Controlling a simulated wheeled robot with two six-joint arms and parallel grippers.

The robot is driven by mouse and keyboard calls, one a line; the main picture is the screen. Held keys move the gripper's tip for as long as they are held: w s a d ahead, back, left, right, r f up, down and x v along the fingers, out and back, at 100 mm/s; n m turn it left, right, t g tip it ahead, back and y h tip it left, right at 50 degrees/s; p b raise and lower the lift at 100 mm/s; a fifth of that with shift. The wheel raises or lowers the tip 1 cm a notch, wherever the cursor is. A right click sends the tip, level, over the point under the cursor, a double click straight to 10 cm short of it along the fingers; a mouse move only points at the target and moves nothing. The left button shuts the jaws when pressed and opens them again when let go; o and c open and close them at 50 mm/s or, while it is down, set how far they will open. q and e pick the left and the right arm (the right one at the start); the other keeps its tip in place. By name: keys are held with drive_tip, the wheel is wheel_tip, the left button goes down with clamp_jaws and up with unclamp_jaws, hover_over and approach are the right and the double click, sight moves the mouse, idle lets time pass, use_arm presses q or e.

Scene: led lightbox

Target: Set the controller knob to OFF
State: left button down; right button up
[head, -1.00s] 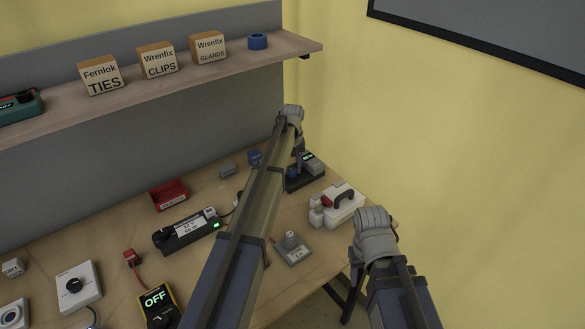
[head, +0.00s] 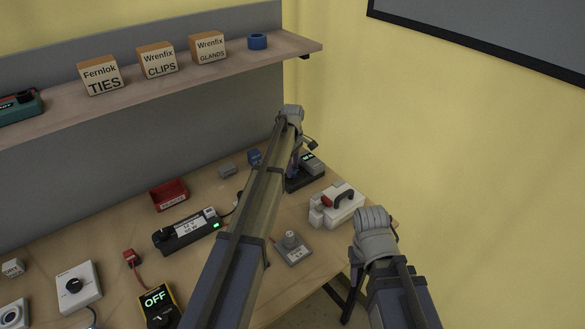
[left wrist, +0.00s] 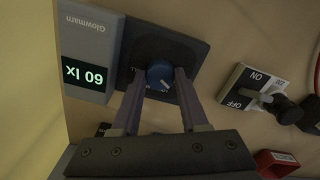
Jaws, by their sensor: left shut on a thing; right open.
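The controller is a dark block (left wrist: 196,58) with a blue knob (left wrist: 160,75), seen in the left wrist view. My left gripper (left wrist: 159,80) is shut on the knob, one finger on each side. A pale pointer line shows on the knob's face. A grey Glowmarn panel (left wrist: 90,45) beside it has a lit display reading 60 lx, upside down in this view. In the head view the controller (head: 305,182) is at the bench's far right, partly behind my left gripper (head: 297,168). My right gripper (head: 374,220) hangs open and empty beyond the bench's right edge; its fingers are hidden.
An ON/OFF switch (left wrist: 268,98) is beside the controller in the left wrist view. A white box with a black handle (head: 337,205), a small grey block (head: 292,249), a red bin (head: 169,194) and a black power unit (head: 186,233) surround my left arm. A meter (head: 158,305) reads OFF.

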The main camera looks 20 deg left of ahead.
use_arm(q)
drive_tip(key=shift+n, duration=1.6)
drive_tip(key=shift+c, duration=2.1)
unclamp_jaws()
drive_tip(key=shift+r, duration=0.1)
wheel_tip(320, 180, up, 8)
drive_tip(key=p, duration=0.8)
drive_tip(key=shift+f, duration=0.2)
